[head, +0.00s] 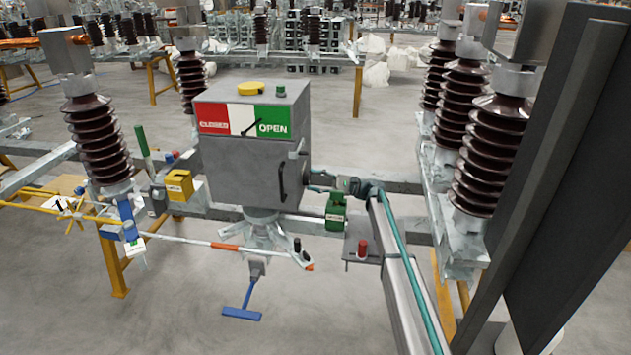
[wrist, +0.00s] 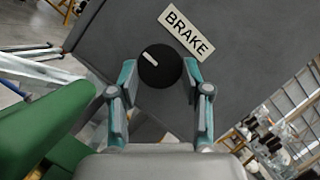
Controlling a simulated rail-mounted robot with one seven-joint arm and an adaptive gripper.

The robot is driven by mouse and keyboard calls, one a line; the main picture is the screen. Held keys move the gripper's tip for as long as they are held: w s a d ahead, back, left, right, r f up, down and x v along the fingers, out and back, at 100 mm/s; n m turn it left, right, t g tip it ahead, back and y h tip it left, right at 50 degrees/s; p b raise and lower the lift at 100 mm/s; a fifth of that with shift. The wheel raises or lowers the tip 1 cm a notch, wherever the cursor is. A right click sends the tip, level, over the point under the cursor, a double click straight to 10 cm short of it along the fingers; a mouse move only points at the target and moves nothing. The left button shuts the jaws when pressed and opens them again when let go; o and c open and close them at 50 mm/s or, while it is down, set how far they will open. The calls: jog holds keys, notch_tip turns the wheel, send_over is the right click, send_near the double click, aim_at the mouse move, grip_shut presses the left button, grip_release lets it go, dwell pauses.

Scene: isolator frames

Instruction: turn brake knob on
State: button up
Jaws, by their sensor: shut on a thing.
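The brake knob (wrist: 160,66) is a round black knob with a short white mark pointing to the upper left in the wrist view. It sits on the grey box side below a tilted BRAKE label (wrist: 187,32). My gripper (wrist: 160,74) has its two teal-and-grey fingers on either side of the knob, shut on it. In the head view my gripper (head: 319,181) reaches the right side of the grey box (head: 245,165); the knob itself is hidden there.
A green padlock-like block (head: 336,211) is just below my wrist; a green part (wrist: 45,125) fills the wrist view's left. A red button on a grey plate (head: 362,248) stands to the right. Brown insulators (head: 466,120) rise further right. The box front has a handle (head: 282,182).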

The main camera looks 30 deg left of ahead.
jog(key=o, duration=1.2)
jog(key=shift+c, duration=0.2)
jog(key=shift+w+d+f, duration=0.1)
jog(key=shift+w+d, duration=0.2)
jog(key=shift+d, duration=0.05)
jog(key=w+d, duration=0.8)
jog(key=d, duration=0.3)
jog(key=shift+w+f, duration=0.25)
jog(key=shift+f, duration=0.05)
